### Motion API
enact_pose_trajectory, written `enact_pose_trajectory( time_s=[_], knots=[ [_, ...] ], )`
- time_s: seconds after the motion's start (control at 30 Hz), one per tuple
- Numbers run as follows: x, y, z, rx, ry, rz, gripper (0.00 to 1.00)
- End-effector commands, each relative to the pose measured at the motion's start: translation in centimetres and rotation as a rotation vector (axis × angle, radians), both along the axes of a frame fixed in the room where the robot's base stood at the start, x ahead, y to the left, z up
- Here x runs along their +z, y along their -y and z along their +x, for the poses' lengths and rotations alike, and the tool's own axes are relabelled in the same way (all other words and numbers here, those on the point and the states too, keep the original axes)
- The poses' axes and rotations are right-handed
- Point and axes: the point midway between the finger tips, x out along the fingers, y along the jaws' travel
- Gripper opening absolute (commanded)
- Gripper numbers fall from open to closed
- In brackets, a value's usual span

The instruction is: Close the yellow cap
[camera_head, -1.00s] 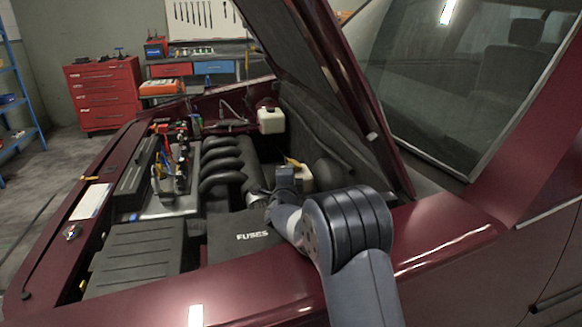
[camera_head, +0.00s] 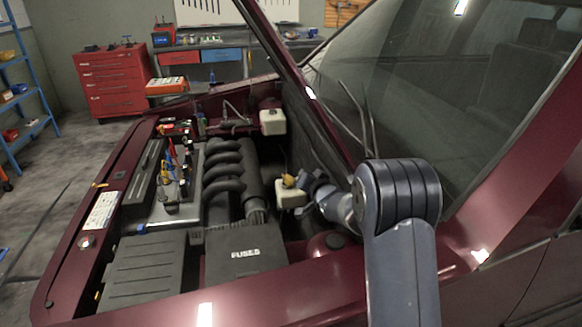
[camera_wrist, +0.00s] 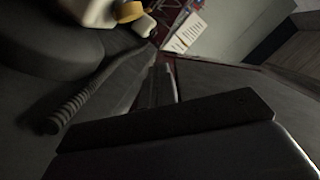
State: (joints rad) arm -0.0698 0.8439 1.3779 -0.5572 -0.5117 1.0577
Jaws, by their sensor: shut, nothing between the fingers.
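The yellow cap (camera_head: 288,181) is at the top of a small cream reservoir (camera_head: 291,197), in the engine bay beside the black pipes. I cannot tell whether it is fully seated. In the wrist view a yellow cap (camera_wrist: 129,11) shows at the top edge, beside a pale container (camera_wrist: 88,9) that is cut off by the frame. My gripper (camera_head: 306,180) is shut and empty just right of the yellow cap. Whether it touches the cap is unclear. In the wrist view my gripper (camera_wrist: 160,85) is dark and hard to make out.
The raised hood (camera_head: 290,62) slants close above my arm. A second white reservoir (camera_head: 272,122) stands farther back. The fuse box (camera_head: 245,255) and the dark engine pipes (camera_head: 222,165) lie left of and in front of the cream reservoir. The red fender (camera_head: 335,295) runs under my arm.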

Motion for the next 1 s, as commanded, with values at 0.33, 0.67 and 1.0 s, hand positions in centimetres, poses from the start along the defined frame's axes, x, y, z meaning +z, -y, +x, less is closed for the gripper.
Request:
enact_pose_trajectory(
  time_s=[0.33,0.67,1.0],
  knots=[
    [-0.7,-1.1,3.0,0.004,-0.001,-0.006,0.00],
    [-1.6,-2.6,7.3,0.004,-0.001,-0.006,0.00],
    [-4.2,-4.6,8.9,0.005,-0.003,-0.004,0.00]
  ],
)
